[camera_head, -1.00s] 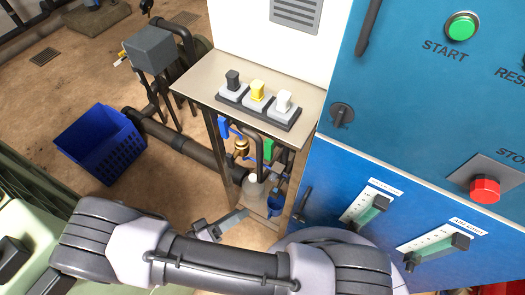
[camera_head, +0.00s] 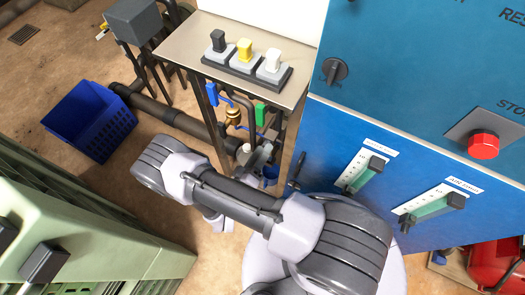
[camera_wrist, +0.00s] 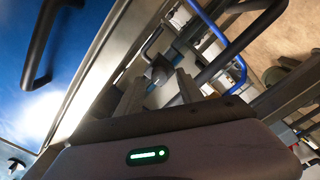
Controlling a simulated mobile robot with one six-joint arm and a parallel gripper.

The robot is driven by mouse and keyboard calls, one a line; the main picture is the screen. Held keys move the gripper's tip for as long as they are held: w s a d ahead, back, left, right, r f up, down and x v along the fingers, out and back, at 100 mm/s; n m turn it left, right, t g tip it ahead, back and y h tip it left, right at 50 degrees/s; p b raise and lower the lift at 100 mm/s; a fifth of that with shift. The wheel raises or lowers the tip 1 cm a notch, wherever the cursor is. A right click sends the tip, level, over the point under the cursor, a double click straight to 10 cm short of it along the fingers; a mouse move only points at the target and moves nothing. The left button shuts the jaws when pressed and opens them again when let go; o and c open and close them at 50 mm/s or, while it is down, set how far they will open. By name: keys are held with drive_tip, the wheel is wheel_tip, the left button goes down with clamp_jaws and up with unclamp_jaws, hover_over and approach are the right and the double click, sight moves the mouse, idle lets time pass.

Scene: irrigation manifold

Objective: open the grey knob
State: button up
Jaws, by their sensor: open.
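No knob is labelled as the grey one. A dark grey rotary knob (camera_head: 335,72) is on the upper blue panel, and a dark grey switch knob (camera_head: 217,42) stands left of a yellow and a white one on the metal table. Under the table is pipework with a blue handle (camera_head: 211,94) and a green handle (camera_head: 261,115). My gripper (camera_head: 262,157) is low by this pipework, partly hidden by my arm. In the wrist view my gripper (camera_wrist: 160,92) is open, with a small grey-blue part (camera_wrist: 157,74) beyond its fingers; I cannot tell whether it is a knob.
The blue cabinet (camera_head: 330,150) with two slider gauges stands right of the pipework. The metal table (camera_head: 180,48) overhangs it. A blue crate (camera_head: 92,122) sits on the floor at left. A pale green unit (camera_head: 100,225) stands at lower left. Pipes (camera_wrist: 240,40) run close in the wrist view.

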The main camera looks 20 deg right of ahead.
drive_tip(key=shift+w+d, duration=0.25)
clamp_jaws()
drive_tip(key=shift+n, duration=0.3)
drive_tip(key=n+b, duration=0.2)
drive_tip(key=n, duration=2)
drive_tip(key=shift+f+n+b, duration=0.15)
drive_tip(key=shift+n+b, duration=0.15)
drive_tip(key=shift+b, duration=0.1)
